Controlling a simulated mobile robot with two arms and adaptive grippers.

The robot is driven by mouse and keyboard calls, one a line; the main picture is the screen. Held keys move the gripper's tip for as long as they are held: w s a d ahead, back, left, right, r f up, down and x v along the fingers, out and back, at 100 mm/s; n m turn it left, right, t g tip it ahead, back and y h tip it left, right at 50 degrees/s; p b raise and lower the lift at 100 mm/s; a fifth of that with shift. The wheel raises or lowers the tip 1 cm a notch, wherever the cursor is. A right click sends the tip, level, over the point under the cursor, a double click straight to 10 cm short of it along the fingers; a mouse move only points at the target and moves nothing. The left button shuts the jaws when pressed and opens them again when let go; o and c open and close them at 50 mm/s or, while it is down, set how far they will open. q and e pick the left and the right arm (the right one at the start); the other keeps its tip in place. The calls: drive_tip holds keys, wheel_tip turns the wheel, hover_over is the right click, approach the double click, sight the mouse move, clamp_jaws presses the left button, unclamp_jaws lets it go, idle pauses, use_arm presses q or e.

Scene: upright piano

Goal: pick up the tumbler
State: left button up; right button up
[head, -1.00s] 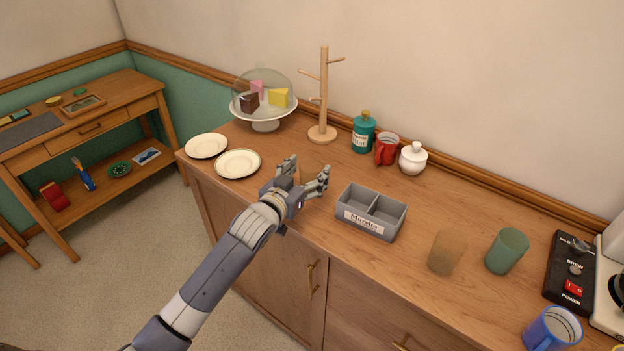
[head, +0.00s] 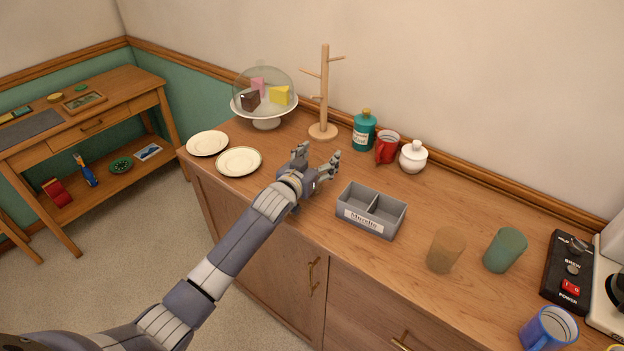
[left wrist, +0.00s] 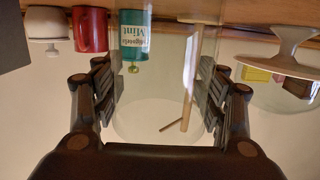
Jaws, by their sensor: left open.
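A clear glass tumbler (left wrist: 158,95) stands between the two fingers of my left gripper in the left wrist view, which shows the scene upside down. My left gripper (head: 318,158) is open over the sideboard top, with a finger on either side of the glass. I cannot tell whether the fingers touch it. In the head view the clear glass is hard to make out. Two other tumblers, one amber (head: 445,252) and one green (head: 505,250), stand at the right. My right gripper is out of view.
A grey divided box (head: 371,211) is right of the gripper. Behind stand a mug tree (head: 324,95), green bottle (head: 364,132), red mug (head: 387,147) and white sugar pot (head: 413,157). Two plates (head: 239,162) and a domed cake stand (head: 265,123) are left.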

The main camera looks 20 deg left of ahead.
use_arm(q)
drive_tip(key=c, duration=1.3)
drive_tip(key=shift+r, duration=0.1)
drive_tip(key=shift+c, duration=0.4)
